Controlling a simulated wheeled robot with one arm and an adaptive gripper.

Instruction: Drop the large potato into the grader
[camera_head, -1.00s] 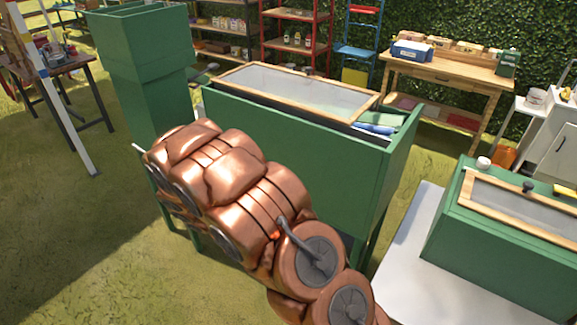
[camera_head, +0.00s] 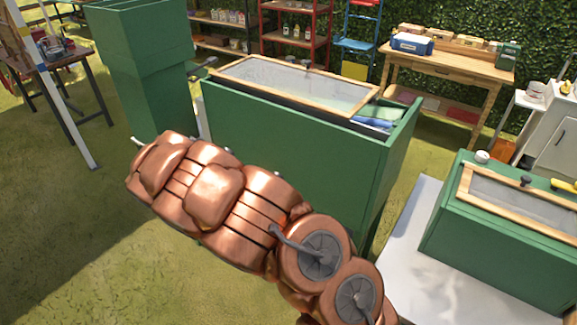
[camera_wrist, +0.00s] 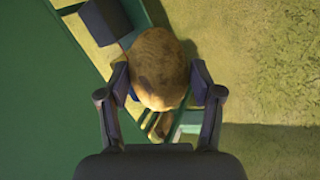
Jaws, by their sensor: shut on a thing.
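The large potato (camera_wrist: 160,60), brown with darker patches, shows in the wrist view. My gripper (camera_wrist: 158,88) is shut on it, with one finger on each side. In the head view my copper arm hides the potato and most of the gripper. A tall green hopper-like machine (camera_head: 150,75) stands beyond the arm's end at the left; I cannot tell for sure whether it is the grader. Below the potato in the wrist view are a green panel (camera_wrist: 40,110), a slanted green edge and a small brown thing (camera_wrist: 160,124), partly hidden.
A big green bin (camera_head: 290,140) with a wood-framed lid (camera_head: 290,82) stands right of the hopper. Another green lidded box (camera_head: 500,245) sits on a pale table (camera_head: 405,262) at the right. A wooden bench (camera_head: 445,65) and shelves stand behind. Grass at the left is open.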

